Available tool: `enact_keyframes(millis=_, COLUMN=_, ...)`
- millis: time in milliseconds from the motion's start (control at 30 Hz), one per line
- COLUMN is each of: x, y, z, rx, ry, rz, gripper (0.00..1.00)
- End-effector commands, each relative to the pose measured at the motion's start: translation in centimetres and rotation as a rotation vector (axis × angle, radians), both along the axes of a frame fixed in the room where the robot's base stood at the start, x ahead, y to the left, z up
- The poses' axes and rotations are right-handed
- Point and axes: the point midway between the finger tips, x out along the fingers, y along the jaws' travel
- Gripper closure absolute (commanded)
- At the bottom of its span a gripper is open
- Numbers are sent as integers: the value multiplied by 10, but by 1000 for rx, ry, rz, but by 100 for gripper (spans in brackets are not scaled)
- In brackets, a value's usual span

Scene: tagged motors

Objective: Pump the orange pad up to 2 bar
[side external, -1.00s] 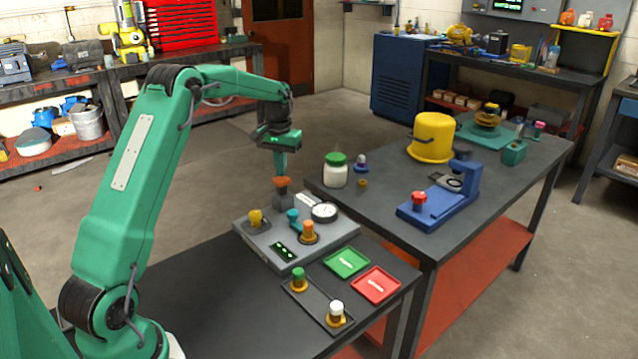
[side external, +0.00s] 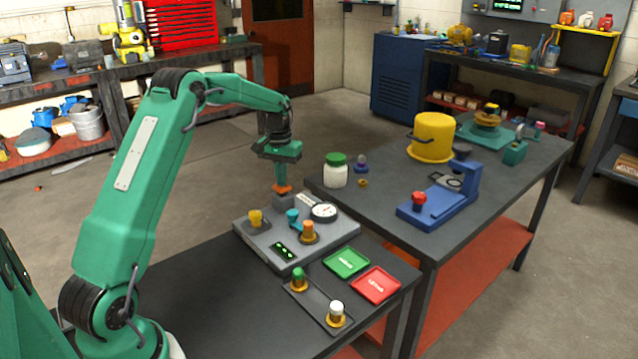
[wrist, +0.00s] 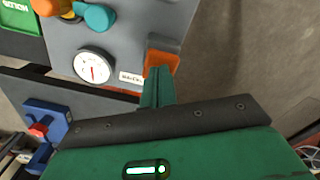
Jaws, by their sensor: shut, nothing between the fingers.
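The orange pad (side external: 283,189) sits on a grey post at the back of the grey panel (side external: 335,238); it also shows in the wrist view (wrist: 163,56). My gripper (side external: 280,184) is shut and empty, pointing down with its tips at the pad, seemingly touching it. The fingers hide part of the pad in the wrist view. The round white gauge (side external: 324,211) is on the panel beside the pad. In the wrist view the gauge (wrist: 94,66) shows a red needle or mark; its scale is too small to read.
The panel also carries a yellow knob (side external: 255,218), a teal valve (side external: 293,215), an orange knob (side external: 308,231) and a small green-lit display (side external: 284,250). Green (side external: 346,263) and red (side external: 376,284) trays lie in front. A white jar (side external: 336,171) stands behind on the other table.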

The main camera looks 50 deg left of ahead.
Motion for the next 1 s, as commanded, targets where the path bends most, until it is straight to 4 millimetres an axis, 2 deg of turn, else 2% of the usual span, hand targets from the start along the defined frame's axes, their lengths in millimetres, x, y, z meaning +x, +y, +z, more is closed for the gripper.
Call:
enact_keyframes(millis=267, x=0, y=0, z=3, rx=-1, ry=1, rz=0, gripper=100)
enact_keyframes(millis=1000, x=0, y=0, z=37, rx=0, ry=0, rz=0, gripper=100)
